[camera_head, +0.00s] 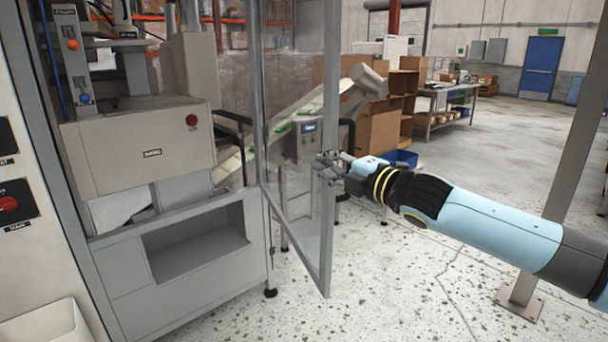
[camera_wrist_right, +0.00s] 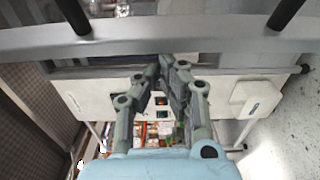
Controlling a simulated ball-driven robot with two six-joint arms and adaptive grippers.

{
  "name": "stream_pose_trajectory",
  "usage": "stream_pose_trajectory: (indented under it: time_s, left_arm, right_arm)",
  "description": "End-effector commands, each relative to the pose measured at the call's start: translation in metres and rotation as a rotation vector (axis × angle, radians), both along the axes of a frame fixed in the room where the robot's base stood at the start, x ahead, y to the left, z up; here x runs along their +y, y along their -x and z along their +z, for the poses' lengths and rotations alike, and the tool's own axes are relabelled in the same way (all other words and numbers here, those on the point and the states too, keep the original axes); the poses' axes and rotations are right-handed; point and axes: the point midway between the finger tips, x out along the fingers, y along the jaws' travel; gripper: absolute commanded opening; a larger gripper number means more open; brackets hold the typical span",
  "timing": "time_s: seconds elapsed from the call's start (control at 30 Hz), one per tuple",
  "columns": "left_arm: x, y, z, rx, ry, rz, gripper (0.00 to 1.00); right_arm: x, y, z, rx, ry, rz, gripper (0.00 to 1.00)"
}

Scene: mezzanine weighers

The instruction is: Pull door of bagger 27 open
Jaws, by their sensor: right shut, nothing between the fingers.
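The bagger (camera_head: 140,150) stands at the left in the head view; no number on it is readable. Its clear door, in a grey frame (camera_head: 329,235), stands swung out from the cabinet, with the front opening uncovered. My right gripper (camera_head: 322,165) is at the door's free edge, fingertips overlapping the frame in the picture; contact is unclear. In the wrist view the right gripper (camera_wrist_right: 168,66) is shut and empty, its tips just below a grey frame bar (camera_wrist_right: 180,35) that carries two black posts (camera_wrist_right: 288,12). My left gripper is out of view.
A conveyor (camera_head: 320,103) and cardboard boxes (camera_head: 378,130) stand behind the door. A grey post (camera_head: 570,150) with a floor plate stands at the right. A white bin (camera_head: 45,325) is at the lower left. The speckled floor (camera_head: 420,290) before the door is clear.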

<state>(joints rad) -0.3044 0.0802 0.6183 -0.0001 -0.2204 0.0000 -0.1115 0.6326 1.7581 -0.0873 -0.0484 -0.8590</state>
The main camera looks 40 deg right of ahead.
Motion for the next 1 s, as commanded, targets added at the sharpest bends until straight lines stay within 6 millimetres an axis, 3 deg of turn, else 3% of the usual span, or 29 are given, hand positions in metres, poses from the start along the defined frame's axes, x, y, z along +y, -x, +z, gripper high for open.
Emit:
stream_pose_trajectory:
  time_s: [0.1,0.23,0.53,0.7,1.0]
  left_arm:
    - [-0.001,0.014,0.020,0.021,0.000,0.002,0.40]
    - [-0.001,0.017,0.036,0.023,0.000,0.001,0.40]
    - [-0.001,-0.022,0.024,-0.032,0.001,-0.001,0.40]
    - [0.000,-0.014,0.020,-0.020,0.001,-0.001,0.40]
    - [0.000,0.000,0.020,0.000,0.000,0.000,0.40]
  right_arm:
    - [-0.038,0.002,0.009,-0.001,0.006,0.034,0.00]
    - [-0.076,0.013,0.008,0.002,0.004,0.078,0.00]
    - [-0.154,0.029,0.000,0.006,0.001,0.108,0.00]
    - [-0.172,0.033,0.005,0.001,-0.002,0.108,0.00]
    - [-0.173,0.033,0.006,0.000,-0.003,0.108,0.00]
